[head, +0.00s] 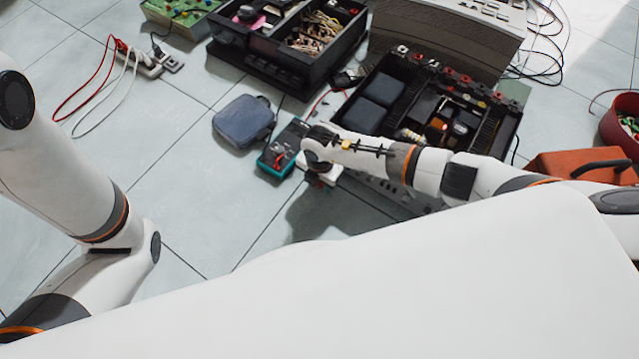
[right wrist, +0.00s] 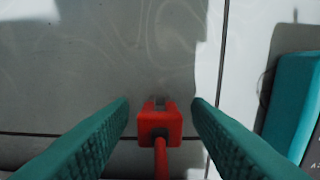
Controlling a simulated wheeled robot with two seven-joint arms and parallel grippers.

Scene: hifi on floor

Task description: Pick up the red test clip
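The red test clip (right wrist: 160,122) lies between the two teal fingers of my right gripper (right wrist: 161,108) in the right wrist view, with its red lead running toward the bottom edge. The fingers are open, with a visible gap on each side of the clip. In the head view my right gripper (head: 322,178) is low over the floor, just right of the teal multimeter (head: 273,162). The arm covers much of that spot, so I cannot clearly make out the clip there. My left arm is at the left, but its gripper is out of view.
The opened hi-fi chassis (head: 385,62) is behind my right forearm. A blue-grey pouch (head: 243,120) and a black parts box (head: 262,72) lie farther back. A power strip (head: 140,60) with cables is at upper left. Bare tiles are left of the multimeter.

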